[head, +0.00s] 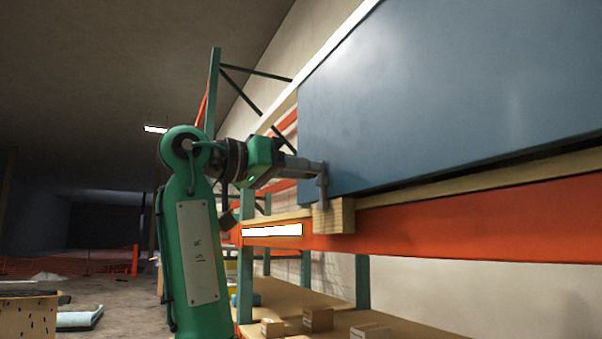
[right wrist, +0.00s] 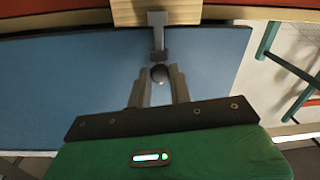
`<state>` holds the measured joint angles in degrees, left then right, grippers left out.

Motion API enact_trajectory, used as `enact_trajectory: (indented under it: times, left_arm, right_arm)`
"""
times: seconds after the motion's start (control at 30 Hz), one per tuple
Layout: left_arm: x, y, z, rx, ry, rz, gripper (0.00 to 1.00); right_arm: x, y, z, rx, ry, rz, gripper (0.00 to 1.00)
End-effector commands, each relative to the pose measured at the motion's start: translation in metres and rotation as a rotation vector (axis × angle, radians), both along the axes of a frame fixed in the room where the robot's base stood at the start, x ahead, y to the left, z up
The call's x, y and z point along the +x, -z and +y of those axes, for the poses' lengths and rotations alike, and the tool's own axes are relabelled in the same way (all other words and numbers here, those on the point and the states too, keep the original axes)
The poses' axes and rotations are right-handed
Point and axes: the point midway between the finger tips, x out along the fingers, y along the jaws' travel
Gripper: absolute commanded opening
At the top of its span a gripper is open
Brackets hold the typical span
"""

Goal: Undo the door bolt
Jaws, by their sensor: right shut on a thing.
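The door bolt (head: 323,192) is a grey bar near the left edge of a large blue panel (head: 450,95). Its lower end meets a wooden block (head: 343,216) on the orange beam. In the right wrist view the grey bolt (right wrist: 157,36) runs from the wooden block (right wrist: 185,12) to a dark round knob (right wrist: 159,73) on the blue panel (right wrist: 70,85). My right gripper (head: 314,168) is shut on the bolt at its knob. Its two fingers (right wrist: 159,82) stand on either side of the knob. My left gripper is not in view.
An orange shelf beam (head: 450,220) runs below the panel, with green uprights (head: 245,285) at its left. Boxes (head: 318,319) stand on a lower wooden shelf (head: 400,331). A wooden crate (head: 25,318) is at the far left. Open floor lies left of my right arm.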

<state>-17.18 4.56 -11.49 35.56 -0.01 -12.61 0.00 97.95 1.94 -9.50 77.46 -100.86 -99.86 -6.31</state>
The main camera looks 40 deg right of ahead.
Motion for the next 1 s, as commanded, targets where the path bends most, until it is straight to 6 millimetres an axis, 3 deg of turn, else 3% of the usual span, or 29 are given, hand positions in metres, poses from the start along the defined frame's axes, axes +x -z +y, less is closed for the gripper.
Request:
enact_trajectory:
  times: [0.1, 0.37, 0.4, 0.5, 0.83, 1.0]
  left_arm:
    - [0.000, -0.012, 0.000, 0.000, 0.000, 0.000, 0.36]
    - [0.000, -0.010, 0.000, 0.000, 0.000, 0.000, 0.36]
    - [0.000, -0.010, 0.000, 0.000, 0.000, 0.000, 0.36]
    - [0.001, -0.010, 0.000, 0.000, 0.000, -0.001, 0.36]
    - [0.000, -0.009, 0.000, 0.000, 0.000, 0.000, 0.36]
    - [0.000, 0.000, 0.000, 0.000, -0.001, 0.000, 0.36]
  right_arm:
    - [0.000, -0.017, 0.000, 0.000, -0.002, 0.000, 0.00]
    - [-0.001, -0.018, 0.000, -0.005, -0.002, -0.001, 0.00]
    - [-0.001, -0.018, 0.001, -0.006, -0.001, -0.002, 0.22]
    - [-0.001, -0.018, 0.001, -0.005, -0.001, -0.002, 0.42]
    - [0.001, -0.016, 0.003, -0.002, -0.002, -0.001, 0.42]
    - [0.005, -0.014, 0.023, -0.004, -0.004, 0.000, 0.42]
